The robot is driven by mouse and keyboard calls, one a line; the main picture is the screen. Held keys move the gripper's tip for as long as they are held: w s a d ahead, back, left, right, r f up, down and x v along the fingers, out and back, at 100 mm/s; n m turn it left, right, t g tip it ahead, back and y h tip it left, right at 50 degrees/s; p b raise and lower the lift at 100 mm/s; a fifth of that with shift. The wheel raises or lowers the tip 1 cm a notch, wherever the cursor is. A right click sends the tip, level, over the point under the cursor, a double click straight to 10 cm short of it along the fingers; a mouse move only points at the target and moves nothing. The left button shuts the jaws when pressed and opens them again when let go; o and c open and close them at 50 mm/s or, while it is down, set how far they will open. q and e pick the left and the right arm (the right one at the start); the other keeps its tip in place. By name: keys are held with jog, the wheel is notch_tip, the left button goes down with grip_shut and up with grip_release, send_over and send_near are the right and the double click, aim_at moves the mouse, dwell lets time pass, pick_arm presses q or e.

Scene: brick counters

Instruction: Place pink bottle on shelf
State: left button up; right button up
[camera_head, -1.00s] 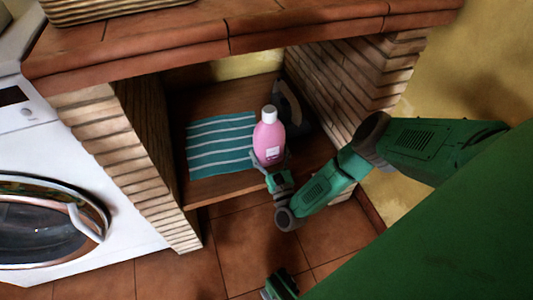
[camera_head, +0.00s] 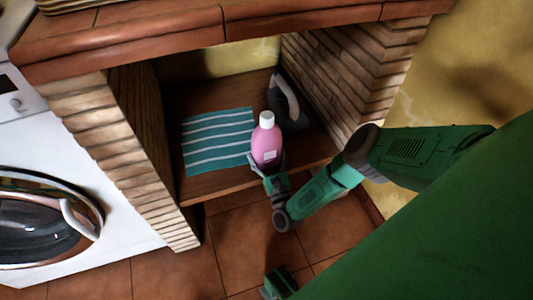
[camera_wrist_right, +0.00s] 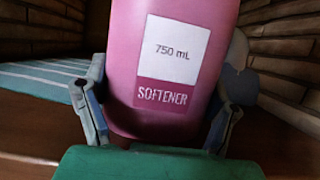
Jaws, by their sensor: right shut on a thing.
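The pink bottle (camera_head: 266,143) with a white cap stands upright in my right gripper (camera_head: 267,165), at the front part of the wooden shelf (camera_head: 225,184) under the counter. In the right wrist view the bottle (camera_wrist_right: 170,60) shows a white label reading "750 mL" and "SOFTENER". The fingers of my right gripper (camera_wrist_right: 155,115) are on both sides of its lower body. I cannot tell whether the bottle's base touches the shelf. Part of another green gripper (camera_head: 279,284) shows at the bottom edge, its fingers not clear.
A teal striped cloth (camera_head: 219,140) lies on the shelf left of the bottle. A dark iron (camera_head: 287,103) with a grey handle stands behind it to the right. Brick walls (camera_head: 345,85) bound the shelf. A washing machine (camera_head: 60,190) stands at left.

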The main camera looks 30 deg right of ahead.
jog(key=o, duration=1.4)
jog(key=shift+s+f, duration=0.15)
jog(key=shift+f, duration=0.3)
jog(key=o, duration=0.3)
jog(key=shift+f, duration=0.1)
jog(key=shift+d, duration=0.1)
jog(key=shift+r, duration=0.4)
jog(key=shift+s+r, duration=0.1)
jog(key=shift+s, duration=0.05)
jog(key=p+v, duration=0.1)
jog(key=v, duration=0.6)
